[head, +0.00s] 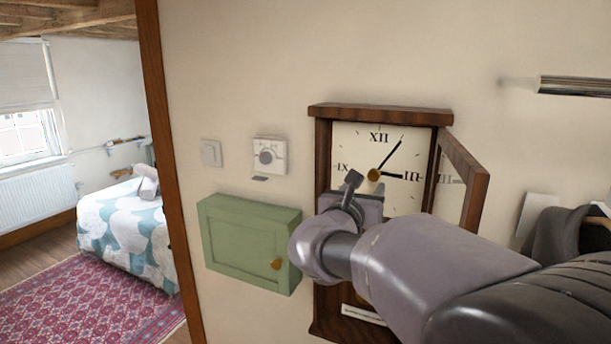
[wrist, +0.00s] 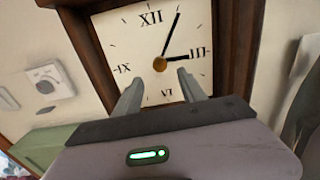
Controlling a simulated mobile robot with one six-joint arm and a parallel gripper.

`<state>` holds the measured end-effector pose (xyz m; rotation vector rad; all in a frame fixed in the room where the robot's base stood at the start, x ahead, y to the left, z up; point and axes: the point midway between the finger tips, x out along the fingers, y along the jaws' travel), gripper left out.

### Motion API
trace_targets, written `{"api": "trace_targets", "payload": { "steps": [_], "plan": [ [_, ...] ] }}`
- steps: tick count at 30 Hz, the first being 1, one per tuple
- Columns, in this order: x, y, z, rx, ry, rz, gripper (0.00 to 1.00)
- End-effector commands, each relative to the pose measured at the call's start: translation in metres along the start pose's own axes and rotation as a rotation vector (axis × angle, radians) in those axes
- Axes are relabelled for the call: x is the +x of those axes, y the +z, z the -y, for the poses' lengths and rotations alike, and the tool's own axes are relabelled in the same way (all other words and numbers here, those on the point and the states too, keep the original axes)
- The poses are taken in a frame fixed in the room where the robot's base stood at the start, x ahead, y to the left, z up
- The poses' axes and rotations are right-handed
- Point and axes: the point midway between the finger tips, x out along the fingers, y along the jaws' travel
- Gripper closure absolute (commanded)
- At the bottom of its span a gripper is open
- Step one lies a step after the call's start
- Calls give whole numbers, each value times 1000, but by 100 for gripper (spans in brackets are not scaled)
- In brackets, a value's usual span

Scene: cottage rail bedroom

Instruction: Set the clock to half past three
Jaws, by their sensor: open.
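The clock (head: 381,114) hangs on the wall in a dark wooden case, its glazed door (head: 471,178) swung open to the right. Its cream dial (head: 350,142) has Roman numerals. The long thin minute hand (head: 391,154) points up and right, near the one o'clock mark. The short thick hour hand (head: 392,176) points close to III. A brass hub (head: 374,175) sits at the centre. My gripper (head: 366,186) is open and empty in front of the lower dial. In the wrist view its two fingers (wrist: 158,80) stand either side, just below the hub (wrist: 160,64). Contact cannot be told.
A green wall cabinet (head: 240,243) with a brass knob is left of the clock. A thermostat (head: 268,156) and a switch (head: 211,153) are above it. A metal rail (head: 575,86) and dark hanging cloth (head: 555,238) are at right. A bed (head: 127,220) stands beyond the doorway.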

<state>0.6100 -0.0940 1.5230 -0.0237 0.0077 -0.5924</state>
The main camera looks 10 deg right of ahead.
Motion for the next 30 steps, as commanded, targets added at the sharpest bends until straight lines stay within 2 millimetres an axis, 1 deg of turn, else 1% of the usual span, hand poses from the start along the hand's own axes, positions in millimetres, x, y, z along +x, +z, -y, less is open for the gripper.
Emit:
{"api": "trace_targets", "payload": {
  "steps": [1, 3, 6, 9, 13, 20, 23, 27, 28, 30],
  "plan": [
    [13, 0, 1, -1, -3, -2, 51],
    [29, 1, 0, -1, -1, -1, 51],
    [48, 1, 1, 0, -1, -1, 51],
    [61, 1, 0, 1, -1, -1, 51],
    [68, 1, 0, 2, 0, 0, 51],
    [69, 1, 0, 2, 0, 0, 51],
    [69, 1, 0, 2, 0, 0, 69],
    [69, 1, 0, 2, 1, 0, 97],
    [69, 1, 0, 2, 1, 0, 100],
    [69, 0, 0, 2, 1, 0, 100]
  ]
}}
